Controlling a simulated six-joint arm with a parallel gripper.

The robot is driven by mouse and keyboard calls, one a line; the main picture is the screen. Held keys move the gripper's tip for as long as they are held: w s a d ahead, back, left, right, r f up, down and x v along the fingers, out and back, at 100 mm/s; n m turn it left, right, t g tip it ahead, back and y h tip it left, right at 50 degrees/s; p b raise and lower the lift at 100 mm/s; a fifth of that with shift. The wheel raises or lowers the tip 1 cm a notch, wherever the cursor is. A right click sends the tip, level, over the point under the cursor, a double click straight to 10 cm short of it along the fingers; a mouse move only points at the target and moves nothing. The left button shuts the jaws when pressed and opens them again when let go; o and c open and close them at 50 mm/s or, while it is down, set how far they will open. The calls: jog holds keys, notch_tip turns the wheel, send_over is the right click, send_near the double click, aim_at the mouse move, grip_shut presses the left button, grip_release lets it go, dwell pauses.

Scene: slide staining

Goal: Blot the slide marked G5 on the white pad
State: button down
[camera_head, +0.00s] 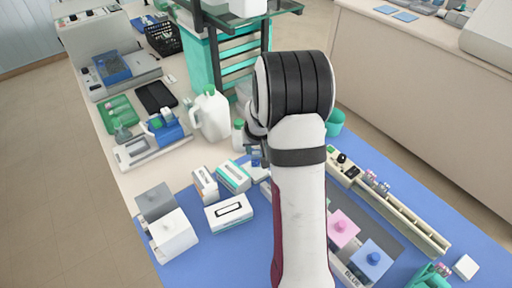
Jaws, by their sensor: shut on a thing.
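My gripper (256,148) shows only in part, low behind my arm in the middle of the view. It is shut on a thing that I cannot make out. My arm hides most of the spot below it. I cannot read a G5 mark on any slide. A small white block (466,267) lies on the blue mat (480,238) at the lower right; I cannot tell whether it is the white pad. A teal rack (430,277) stands left of it, cut by the bottom edge.
Pink-lidded (342,227) and blue-lidded (372,259) jars stand right of my arm. A long beige rail (412,215) with pink-topped pieces lies beyond. White boxes (228,213), a grey-lidded box (155,202), a white-lidded box (172,234) and a jug (210,115) stand to the left.

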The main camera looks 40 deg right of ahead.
jog(key=shift+f, duration=0.6)
dwell(2.7)
notch_tip(320, 180, up, 6)
dwell(0.6)
